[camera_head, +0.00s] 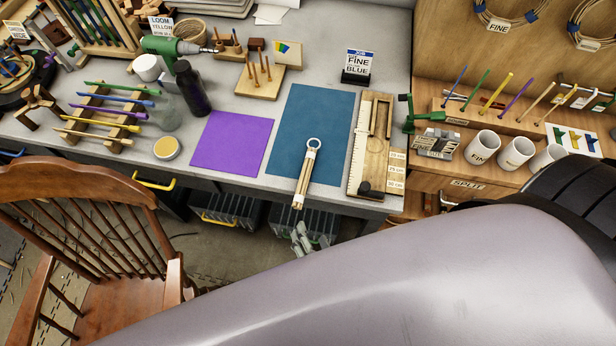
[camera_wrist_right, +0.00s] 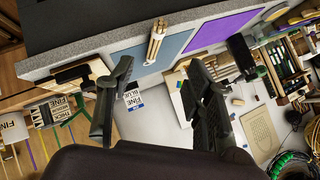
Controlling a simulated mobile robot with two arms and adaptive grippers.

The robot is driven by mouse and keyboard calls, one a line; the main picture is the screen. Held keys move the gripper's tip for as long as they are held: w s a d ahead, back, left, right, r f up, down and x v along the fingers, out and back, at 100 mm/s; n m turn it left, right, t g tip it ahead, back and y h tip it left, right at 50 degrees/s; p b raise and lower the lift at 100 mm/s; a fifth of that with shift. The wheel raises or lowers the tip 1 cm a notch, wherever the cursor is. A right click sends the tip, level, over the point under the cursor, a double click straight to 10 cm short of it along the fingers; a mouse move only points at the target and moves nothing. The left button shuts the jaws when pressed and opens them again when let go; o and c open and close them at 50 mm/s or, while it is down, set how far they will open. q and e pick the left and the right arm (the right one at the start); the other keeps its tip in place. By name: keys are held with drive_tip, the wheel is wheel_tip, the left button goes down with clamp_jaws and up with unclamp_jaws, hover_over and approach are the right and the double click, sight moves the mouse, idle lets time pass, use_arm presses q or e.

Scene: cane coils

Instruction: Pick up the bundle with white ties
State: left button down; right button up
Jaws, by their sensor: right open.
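A slim bundle of pale canes (camera_head: 306,178) lies on the blue mat (camera_head: 325,110), with one end over the table's front edge. The bundle also shows in the right wrist view (camera_wrist_right: 156,38). My left gripper is not in view.
A purple mat (camera_head: 232,142) lies left of the blue one. A wooden measuring board (camera_head: 371,145) stands close on the right. Coils (camera_head: 504,16) hang on the board at top right. A wooden chair (camera_head: 90,230) stands at left front. Bins (camera_head: 232,212) sit under the table.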

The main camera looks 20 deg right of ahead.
drive_tip(key=b, duration=1)
approach(301, 202)
drive_tip(key=x, duration=0.4)
drive_tip(key=shift+s+a+f, duration=0.1)
drive_tip(key=shift+f, duration=0.25)
drive_tip(key=shift+w+f, duration=0.15)
drive_tip(key=shift+w, duration=0.25)
drive_tip(key=b+x, duration=0.4)
drive_tip(key=b, duration=0.1)
drive_tip(key=shift+w+f+b, duration=0.15)
drive_tip(key=shift+w+b, duration=0.4)
drive_tip(key=shift+w, duration=0.05)
drive_tip(key=shift+d, duration=0.2)
clamp_jaws()
